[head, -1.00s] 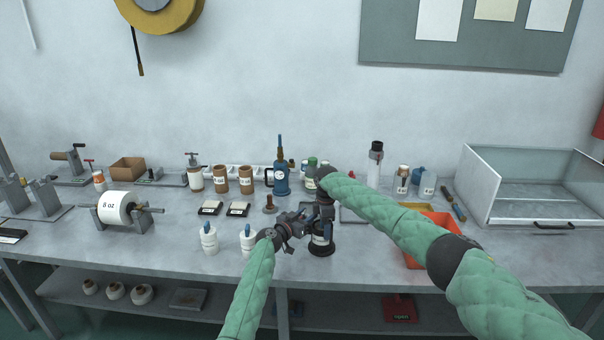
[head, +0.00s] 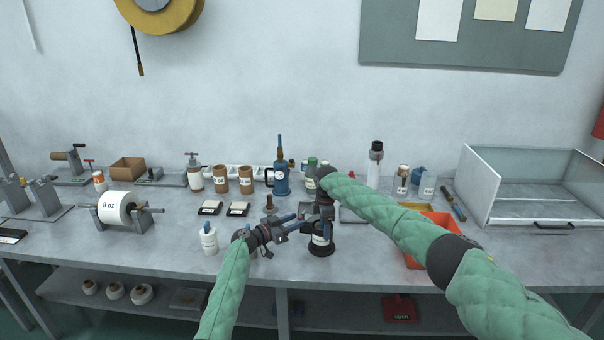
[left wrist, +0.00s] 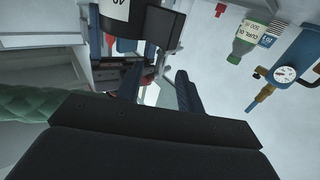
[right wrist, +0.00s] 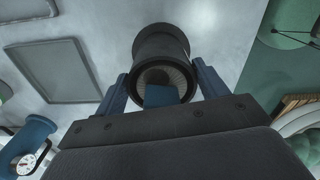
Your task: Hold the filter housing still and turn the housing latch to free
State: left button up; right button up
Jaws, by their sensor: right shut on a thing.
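The filter housing (head: 320,242) is a dark upright canister with a white label and a wide black base, near the front of the bench. My right gripper (head: 321,222) comes down from above and is shut on its upper part. In the right wrist view the black housing (right wrist: 161,48) sits between the fingers, and a blue tab (right wrist: 160,96), perhaps the latch, shows at its near end. My left gripper (head: 293,223) is open and empty, just left of the housing, fingers toward it. The left wrist view shows a labelled dark cylinder (left wrist: 137,18) beyond the open fingers.
A white bottle with a blue top (head: 209,240) stands left of my left arm. A blue gauge vessel (head: 281,178) stands behind. An orange tray (head: 440,222) lies right of the housing, partly under my right arm.

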pick_arm(q)
jog(key=w+d+r+m+g+y, duration=0.1)
jog(key=w+r+g, duration=0.1)
jog(key=r, duration=0.6)
jog(key=w+d+r+m+g+y, duration=0.1)
jog(key=w+r+g+y, duration=0.1)
jog(key=r, duration=0.7)
jog(key=shift+w+d+r, duration=0.15)
jog(key=shift+w+d, duration=0.25)
jog(key=n+t+y, duration=0.3)
jog(key=n+t, duration=0.4)
jog(key=t, duration=0.2)
send_near(302, 215)
jog(key=w, duration=0.1)
jog(key=x, duration=1.2)
jog(key=shift+f, duration=0.3)
